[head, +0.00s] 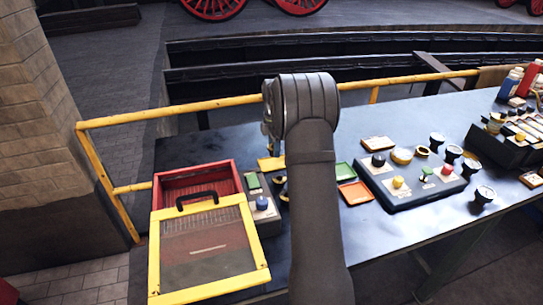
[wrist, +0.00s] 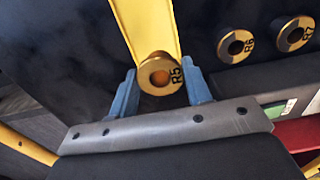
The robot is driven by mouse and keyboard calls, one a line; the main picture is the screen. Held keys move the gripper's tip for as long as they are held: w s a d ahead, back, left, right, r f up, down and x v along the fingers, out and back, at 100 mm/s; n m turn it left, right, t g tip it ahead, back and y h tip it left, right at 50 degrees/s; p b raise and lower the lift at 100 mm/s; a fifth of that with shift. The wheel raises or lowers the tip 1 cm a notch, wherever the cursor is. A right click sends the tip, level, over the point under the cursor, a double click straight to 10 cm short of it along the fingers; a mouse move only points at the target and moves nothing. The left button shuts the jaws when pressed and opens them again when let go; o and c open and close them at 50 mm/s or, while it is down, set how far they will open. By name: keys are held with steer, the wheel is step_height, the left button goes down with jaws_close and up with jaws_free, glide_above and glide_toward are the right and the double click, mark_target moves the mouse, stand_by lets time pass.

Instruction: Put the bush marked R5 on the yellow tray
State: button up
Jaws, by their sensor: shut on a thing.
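The brass bush marked R5 (wrist: 158,77) is between the blue fingertips of my gripper (wrist: 161,84), which is shut on it. Its R5 mark and round bore face the wrist camera. The yellow tray (wrist: 146,28) lies beyond the bush in the wrist view, and the bush overlaps its near end. I cannot tell whether the bush touches the tray. In the head view, part of the yellow tray (head: 267,163) shows left of my arm.
Bushes marked R6 (wrist: 236,45) and R7 (wrist: 292,34) stand to the right in the wrist view. A red box (head: 235,177) with a yellow-framed lid (head: 263,272) is left of my arm. Green (head: 343,171) and orange (head: 356,193) trays and a control box (head: 412,190) are right.

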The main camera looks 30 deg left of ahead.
mark_target(271, 156)
steer(key=shift+a+f, duration=0.4)
steer(key=shift+a, duration=0.2)
steer(key=shift+f, duration=1.9)
steer(key=shift+f, duration=0.15)
steer(key=o, duration=1.2)
steer(key=shift+s, duration=0.1)
steer(key=shift+c, duration=0.2)
step_height(271, 156, up, 12)
steer(key=shift+r, duration=0.15)
